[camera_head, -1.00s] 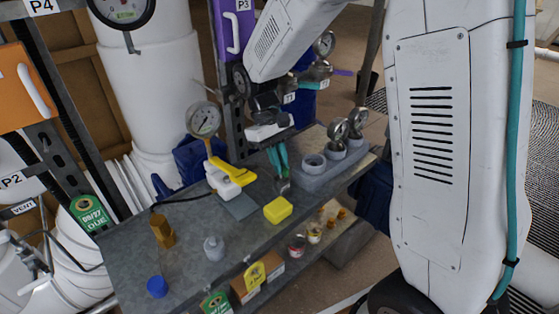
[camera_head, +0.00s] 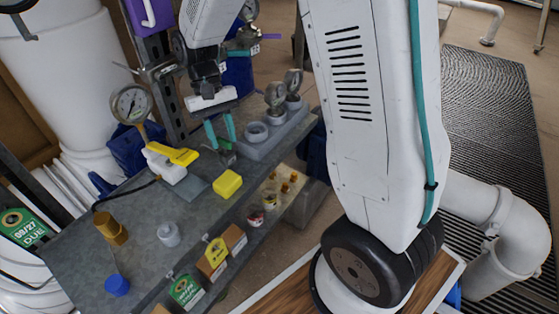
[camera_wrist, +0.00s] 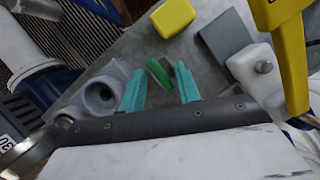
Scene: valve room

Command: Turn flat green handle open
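A flat green handle (camera_wrist: 159,74) shows in the wrist view between the two teal fingertips, with clear space on both sides. It sits over the grey bench. In the head view only a small dark fitting (camera_head: 227,157) can be made out just below the fingertips, and the green handle is hard to pick out there. My gripper (camera_head: 222,142) is open, pointing down over the bench. It also shows in the wrist view (camera_wrist: 160,72), with nothing held. I cannot tell the height between fingertips and handle.
A grey block with round sockets (camera_head: 256,132) stands close beside the gripper. A yellow block (camera_head: 228,184), a white and yellow tool (camera_head: 172,160) and a pressure gauge (camera_head: 131,104) are nearby.

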